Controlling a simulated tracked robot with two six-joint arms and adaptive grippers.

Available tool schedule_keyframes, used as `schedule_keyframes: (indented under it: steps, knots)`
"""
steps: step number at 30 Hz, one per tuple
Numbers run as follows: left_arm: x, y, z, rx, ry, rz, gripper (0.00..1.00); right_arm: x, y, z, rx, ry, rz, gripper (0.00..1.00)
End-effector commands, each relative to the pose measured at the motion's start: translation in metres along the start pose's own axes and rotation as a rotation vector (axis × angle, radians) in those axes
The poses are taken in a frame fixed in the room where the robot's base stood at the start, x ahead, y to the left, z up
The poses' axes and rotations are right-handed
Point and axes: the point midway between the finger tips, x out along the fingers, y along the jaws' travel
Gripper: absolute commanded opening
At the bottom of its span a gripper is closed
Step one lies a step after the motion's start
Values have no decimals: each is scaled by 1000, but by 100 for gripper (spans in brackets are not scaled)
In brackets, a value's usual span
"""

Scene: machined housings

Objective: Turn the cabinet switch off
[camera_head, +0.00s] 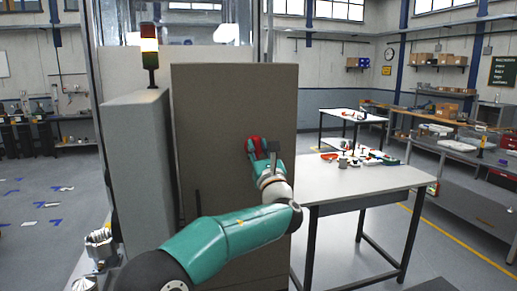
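The tall grey cabinet (225,100) stands in the middle of the view, its broad flat face toward me. A small red part (255,144), which looks like the switch handle, shows at the right side of that face. My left gripper (265,150) is right at the red part and partly covers it. A dark finger shows just right of the red. I cannot tell whether the fingers are closed on it or only beside it, nor which way the handle is turned. My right gripper is not in view.
A stack light (149,50) with red, white and dark sections stands on the lower grey box at left. A grey table (370,184) with small parts at its back stands right of the cabinet. Shelves and benches line the far right. Blue pieces lie on the left floor.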

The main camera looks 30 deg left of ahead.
Motion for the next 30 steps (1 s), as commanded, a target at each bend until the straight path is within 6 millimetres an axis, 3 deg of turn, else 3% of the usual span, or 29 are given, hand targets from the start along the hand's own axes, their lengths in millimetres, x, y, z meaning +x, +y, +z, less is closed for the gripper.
schedule_keyframes:
  steps: [1, 3, 4, 19, 30]
  knots:
    - [0, 0, 0, 0, 0, 0, 13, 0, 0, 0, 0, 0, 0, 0]
    - [0, 0, 0, 0, 0, -1, 1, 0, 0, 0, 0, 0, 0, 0]
    - [0, 0, 0, 0, 0, -1, 0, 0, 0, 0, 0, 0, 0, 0]
    - [-1, -1, -2, -57, 0, 22, 0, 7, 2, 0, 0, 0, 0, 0]
    - [-2, 0, -2, -299, -1, 122, 0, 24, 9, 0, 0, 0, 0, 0]
